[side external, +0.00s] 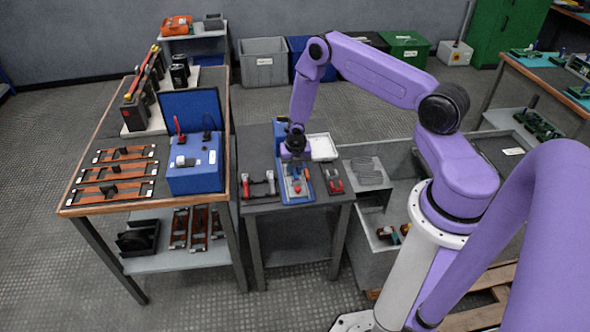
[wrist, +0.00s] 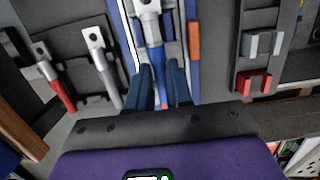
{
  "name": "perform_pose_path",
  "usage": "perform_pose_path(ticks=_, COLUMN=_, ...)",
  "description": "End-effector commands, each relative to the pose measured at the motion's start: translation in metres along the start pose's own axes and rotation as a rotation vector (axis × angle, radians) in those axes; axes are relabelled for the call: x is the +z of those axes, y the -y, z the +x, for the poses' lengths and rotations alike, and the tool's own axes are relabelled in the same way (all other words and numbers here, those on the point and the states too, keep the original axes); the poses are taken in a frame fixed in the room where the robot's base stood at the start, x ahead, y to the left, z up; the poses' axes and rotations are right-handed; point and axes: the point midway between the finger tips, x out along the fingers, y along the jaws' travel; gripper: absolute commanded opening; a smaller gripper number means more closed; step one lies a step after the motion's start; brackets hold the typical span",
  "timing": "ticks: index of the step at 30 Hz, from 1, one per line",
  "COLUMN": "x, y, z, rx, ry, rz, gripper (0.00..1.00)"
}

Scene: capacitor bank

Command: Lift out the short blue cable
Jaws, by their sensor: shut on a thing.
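The short blue cable shows in the wrist view as a silver ring lug and barrel with a blue sleeve (wrist: 157,62). It runs down between the two dark blue fingers of my gripper (wrist: 162,88), which are shut on it. Its lower part is hidden between the fingers. In the side view my gripper (side external: 295,152) points down over the blue tray (side external: 281,133) on the small middle table. The cable cannot be made out there, and I cannot tell whether it is clear of the tray.
Lugged cables with a red sleeve (wrist: 60,92) and a grey sleeve (wrist: 110,82) lie left of my gripper. A dark holder (wrist: 243,60) with grey and red blocks is at right. A blue box (side external: 195,172) stands on the left bench.

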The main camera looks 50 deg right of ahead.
Motion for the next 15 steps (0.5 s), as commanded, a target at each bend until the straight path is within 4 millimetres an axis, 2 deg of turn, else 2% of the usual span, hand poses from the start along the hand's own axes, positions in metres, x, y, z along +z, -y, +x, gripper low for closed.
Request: perform_pose_path(ticks=15, x=0.004, y=0.000, z=-0.027, rx=0.000, ry=0.001, rz=0.001, gripper=0.00)
